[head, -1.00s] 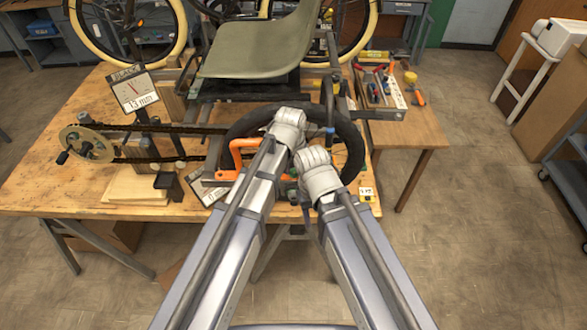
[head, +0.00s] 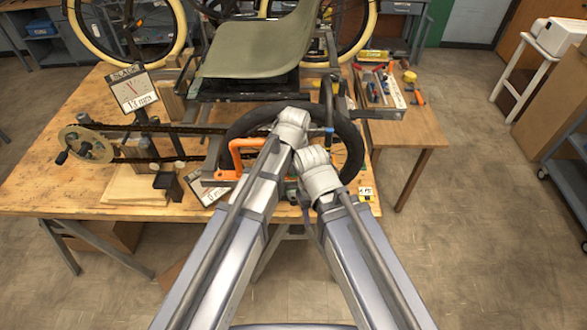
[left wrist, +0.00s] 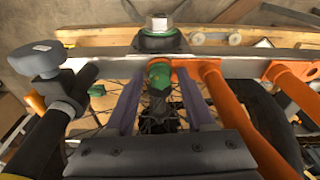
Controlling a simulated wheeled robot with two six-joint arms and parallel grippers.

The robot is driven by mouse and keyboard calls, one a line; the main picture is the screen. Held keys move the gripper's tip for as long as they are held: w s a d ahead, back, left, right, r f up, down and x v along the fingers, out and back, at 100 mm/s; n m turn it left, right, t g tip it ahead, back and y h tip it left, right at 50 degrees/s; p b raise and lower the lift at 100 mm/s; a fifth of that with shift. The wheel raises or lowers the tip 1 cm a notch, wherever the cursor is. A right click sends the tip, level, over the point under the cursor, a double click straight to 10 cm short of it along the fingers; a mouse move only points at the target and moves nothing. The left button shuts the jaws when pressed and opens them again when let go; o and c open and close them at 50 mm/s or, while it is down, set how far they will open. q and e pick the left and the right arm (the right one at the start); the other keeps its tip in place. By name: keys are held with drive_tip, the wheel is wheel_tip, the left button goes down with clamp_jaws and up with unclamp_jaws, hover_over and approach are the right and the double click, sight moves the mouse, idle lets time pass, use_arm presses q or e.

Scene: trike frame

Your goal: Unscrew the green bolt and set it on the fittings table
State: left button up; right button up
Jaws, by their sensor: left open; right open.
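In the left wrist view a green cylindrical piece (left wrist: 160,74), which looks like the green bolt, points from a grey metal bar toward my left gripper (left wrist: 160,98). The left gripper's two purple-grey fingers are apart, one on each side of the green piece. A silver hex head with a green collar (left wrist: 158,36) sits on the far side of the bar. In the head view my arms hide the bolt and the left gripper. My right gripper (head: 307,208) is partly visible, low at the table's front edge, and open. A small wooden table (head: 428,132), perhaps the fittings table, stands at the right.
A black tyre (head: 352,150) surrounds the work area. Orange tubes (left wrist: 240,115) lie close right of the left fingers, a grey knob (left wrist: 37,58) to their left. A tool tray (head: 393,97) stands on the right table. The right table's front is clear.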

use_arm(q)
drive_tip(key=m+h, duration=0.1)
drive_tip(key=m, duration=0.4)
drive_tip(key=shift+m, duration=0.3)
drive_tip(key=m, duration=0.6)
drive_tip(key=shift+a+g+h, duration=0.1)
drive_tip(key=shift+g+h, duration=0.2)
drive_tip(key=shift+g, duration=0.1)
drive_tip(key=c, duration=0.7)
drive_tip(key=n, duration=0.5)
drive_tip(key=shift+n+t, duration=0.3)
drive_tip(key=shift+n, duration=0.1)
drive_tip(key=shift+c, duration=0.2)
drive_tip(key=n, duration=0.3)
drive_tip(key=n+y, duration=0.1)
drive_tip(key=n, duration=0.2)
drive_tip(key=shift+y, duration=0.3)
